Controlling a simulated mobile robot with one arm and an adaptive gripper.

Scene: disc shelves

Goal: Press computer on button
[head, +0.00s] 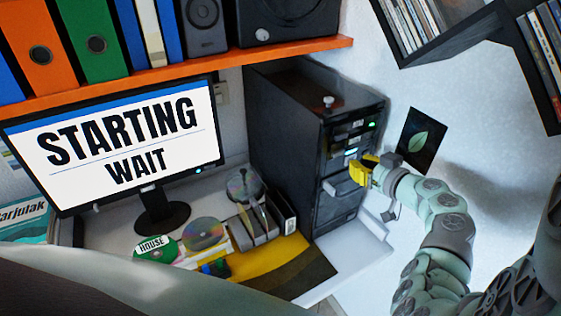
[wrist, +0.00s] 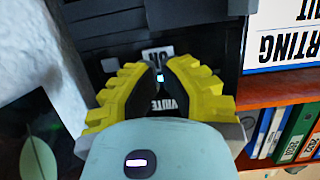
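The black computer tower (head: 282,135) stands beside the desk area, with small green and pale lights lit on its front. The monitor (head: 120,145) reads "STARTING WAIT". In the head view my gripper (head: 366,168) is at the tower's front, beside the lit panel. In the wrist view my yellow gripper (wrist: 159,70) points at the tower front, its fingertips drawn together and holding nothing that I can see. An "ON" label (wrist: 157,53) shows just beyond the fingertips, with a small light by them. Whether the tips touch the button I cannot tell.
An orange shelf (head: 180,75) with binders and speakers hangs above the monitor. Discs (head: 207,233) and a disc rack (head: 255,225) lie on the desk. A dark wall shelf (head: 450,45) is at the upper right. A leaf picture (head: 421,139) hangs close behind my gripper.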

